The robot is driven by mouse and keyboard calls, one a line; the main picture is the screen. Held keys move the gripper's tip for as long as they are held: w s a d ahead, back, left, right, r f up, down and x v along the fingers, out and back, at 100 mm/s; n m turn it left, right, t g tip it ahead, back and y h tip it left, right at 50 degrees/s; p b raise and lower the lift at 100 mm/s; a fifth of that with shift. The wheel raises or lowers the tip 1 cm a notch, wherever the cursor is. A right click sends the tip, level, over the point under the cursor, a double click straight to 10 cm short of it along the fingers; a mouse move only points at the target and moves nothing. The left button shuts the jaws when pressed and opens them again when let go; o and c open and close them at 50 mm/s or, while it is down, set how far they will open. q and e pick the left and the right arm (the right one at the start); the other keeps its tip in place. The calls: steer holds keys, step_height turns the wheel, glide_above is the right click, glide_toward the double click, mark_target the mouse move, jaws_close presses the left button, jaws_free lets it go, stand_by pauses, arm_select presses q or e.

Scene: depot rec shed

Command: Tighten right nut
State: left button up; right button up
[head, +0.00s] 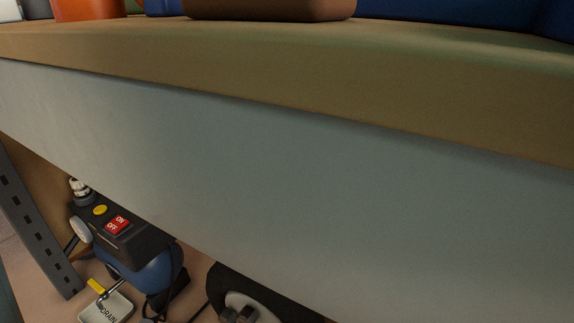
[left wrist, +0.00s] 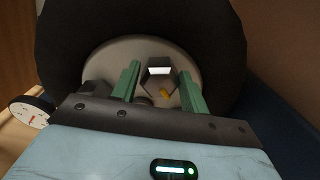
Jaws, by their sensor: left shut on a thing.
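In the left wrist view, the two green fingers of my left gripper (left wrist: 160,71) reach to a pale wheel hub (left wrist: 108,60). They are shut on a grey hex nut (left wrist: 158,84), one finger on each side of it. A small yellow mark shows at the nut's lower edge. A darker nut (left wrist: 94,88) is on the hub to the left, outside the fingers. The hub (head: 240,299) shows only in part at the bottom of the head view, with dark nuts on it. My right gripper is in neither view.
A shelf with a thick wooden top (head: 300,75) and grey front panel (head: 300,170) blocks most of the head view. A dial gauge (left wrist: 30,113) sits left in the wrist view.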

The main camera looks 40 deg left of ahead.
arm_select(q)
steer(key=m, duration=0.1)
steer(key=a+m, duration=0.1)
steer(key=shift+w+r+m, duration=0.2)
steer(key=shift+r+m, duration=0.1)
steer(key=shift+r, duration=0.05)
steer(key=shift+c, duration=0.2)
steer(key=m, duration=0.2)
steer(key=shift+d+m, duration=0.3)
steer(key=shift+m, duration=0.1)
steer(key=m, duration=0.4)
steer(key=shift+d+f+m, duration=0.1)
steer(key=shift+d+m, duration=0.05)
steer(key=shift+m, duration=0.75)
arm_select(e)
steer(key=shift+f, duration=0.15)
arm_select(q)
steer(key=shift+c, duration=0.2)
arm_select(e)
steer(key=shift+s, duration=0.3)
arm_select(q)
steer(key=o, duration=0.9)
steer(key=shift+o, duration=0.4)
steer(key=shift+f, duration=0.15)
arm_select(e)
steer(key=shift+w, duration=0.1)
